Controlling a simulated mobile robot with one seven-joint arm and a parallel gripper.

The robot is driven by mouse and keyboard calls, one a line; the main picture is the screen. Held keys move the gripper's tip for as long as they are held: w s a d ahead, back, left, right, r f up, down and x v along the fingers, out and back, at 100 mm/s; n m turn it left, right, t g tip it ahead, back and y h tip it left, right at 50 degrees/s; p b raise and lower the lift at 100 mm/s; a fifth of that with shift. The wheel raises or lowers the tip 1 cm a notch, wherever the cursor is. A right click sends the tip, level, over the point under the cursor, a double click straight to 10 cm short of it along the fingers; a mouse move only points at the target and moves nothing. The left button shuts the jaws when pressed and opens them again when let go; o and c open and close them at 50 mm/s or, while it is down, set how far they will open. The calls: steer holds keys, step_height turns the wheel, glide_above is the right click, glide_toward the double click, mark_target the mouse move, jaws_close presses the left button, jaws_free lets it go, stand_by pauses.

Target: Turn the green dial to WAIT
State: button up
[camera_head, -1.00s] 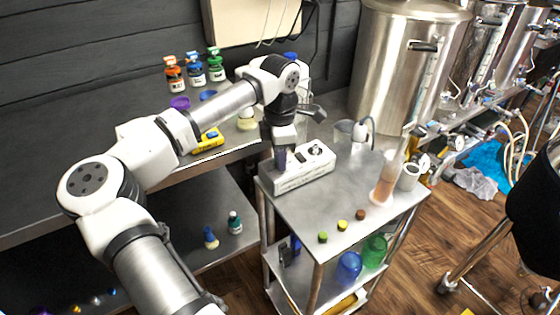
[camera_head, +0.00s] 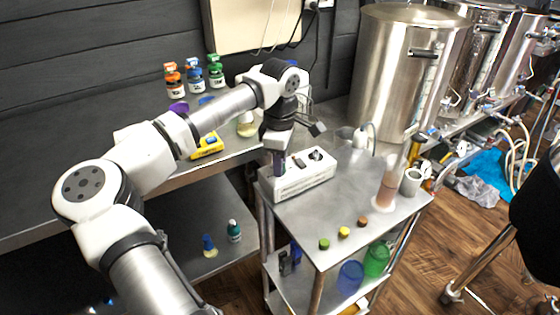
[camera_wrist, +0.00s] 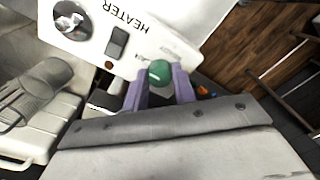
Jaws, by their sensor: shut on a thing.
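The green dial (camera_wrist: 160,72) sits at one end of a white control box (camera_head: 305,184), which stands on the steel cart. The box also shows in the wrist view (camera_wrist: 150,48), with the word HEATER on it upside down. My gripper (camera_wrist: 162,82) is shut on the green dial, with one purple finger on each side of it. In the head view my gripper (camera_head: 279,168) points down at the left end of the box and hides the dial. The dial's markings are mostly hidden, and I cannot read its setting.
The box also carries a black switch (camera_wrist: 117,42) and a round knob (camera_wrist: 72,20). On the cart top (camera_head: 335,215) stand a tall flask (camera_head: 387,190), a grey cup (camera_head: 411,182) and small coloured caps at the front. A large steel kettle (camera_head: 400,75) stands behind.

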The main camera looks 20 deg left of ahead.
steer(key=o, duration=1)
step_height(320, 180, up, 14)
steer(key=shift+f+b, duration=0.1)
steer(key=shift+b, duration=0.3)
